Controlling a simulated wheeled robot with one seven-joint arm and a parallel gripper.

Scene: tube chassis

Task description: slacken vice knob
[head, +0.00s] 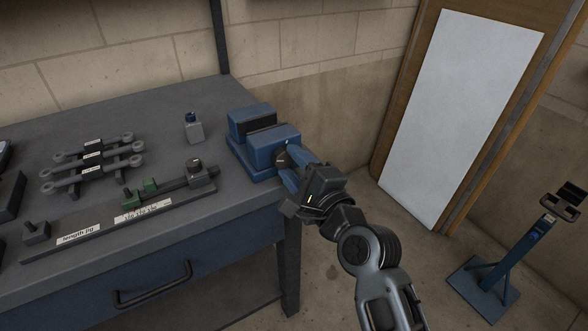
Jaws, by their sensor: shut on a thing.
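The blue vice (252,127) sits at the right end of the grey workbench, with dark jaw faces between its two blue blocks. Its dark round knob (281,158) shows on the front face of the nearer block, partly covered by my gripper. My gripper (290,167) comes from the lower right, off the bench edge, with its blue fingers closed on the knob. The fingertips and the far side of the knob are hidden, so the exact grip is hard to see.
A length jig (100,231) with green blocks lies along the bench front. A blue stand (501,262) is on the floor at right. Floor beside the bench is clear.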

